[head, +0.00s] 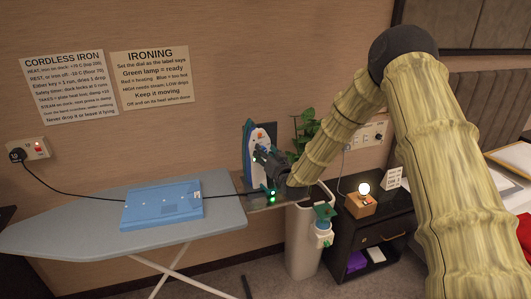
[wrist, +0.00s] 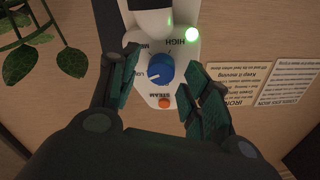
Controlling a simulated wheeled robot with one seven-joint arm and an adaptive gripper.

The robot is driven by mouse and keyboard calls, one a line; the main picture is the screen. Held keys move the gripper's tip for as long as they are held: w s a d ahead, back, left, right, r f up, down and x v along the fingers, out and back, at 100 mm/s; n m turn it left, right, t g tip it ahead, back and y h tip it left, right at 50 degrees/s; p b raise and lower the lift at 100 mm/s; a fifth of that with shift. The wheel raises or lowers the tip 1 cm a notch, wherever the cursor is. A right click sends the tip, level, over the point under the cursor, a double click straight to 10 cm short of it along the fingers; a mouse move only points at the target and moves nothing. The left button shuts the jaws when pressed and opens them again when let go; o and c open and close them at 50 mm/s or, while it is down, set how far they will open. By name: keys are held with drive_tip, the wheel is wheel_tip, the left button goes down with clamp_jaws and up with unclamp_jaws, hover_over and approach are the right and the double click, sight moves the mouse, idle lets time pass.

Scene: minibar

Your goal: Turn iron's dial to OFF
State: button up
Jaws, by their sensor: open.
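The iron (head: 250,150) stands upright on its dock beside the right end of the ironing board. In the wrist view its pale control face shows a round blue dial (wrist: 160,68), labels around it reading HIGH and parts of other words, a lit green lamp (wrist: 193,34) and an orange STEAM button (wrist: 165,103). A pale mark on the dial seems to face the LO label; the exact setting is hard to tell. My gripper (wrist: 158,88) is open, with one finger on each side of the dial and gaps between. In the head view my gripper (head: 272,162) partly covers the iron.
A blue folded cloth (head: 163,205) lies on the grey ironing board (head: 60,232). A cable runs from the wall socket (head: 28,149) across the board. A plant (head: 306,135) and a white bin-like stand (head: 300,245) are close by.

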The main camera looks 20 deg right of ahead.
drive_tip(key=c, duration=1)
drive_tip(key=shift+c, duration=0.2)
drive_tip(key=shift+f+n+b, duration=0.1)
drive_tip(key=shift+n+b, duration=0.3)
drive_tip(key=shift+b, duration=0.15)
drive_tip(key=n+b, duration=0.3)
drive_tip(key=shift+f, duration=0.1)
drive_tip(key=n+y+b, duration=0.1)
drive_tip(key=n+b, duration=0.2)
drive_tip(key=shift+n+b, duration=0.3)
drive_tip(key=shift+n+y+b, duration=0.3)
drive_tip(key=shift+n+b, duration=0.7)
drive_tip(key=shift+n, duration=0.3)
drive_tip(key=shift+r, duration=0.2)
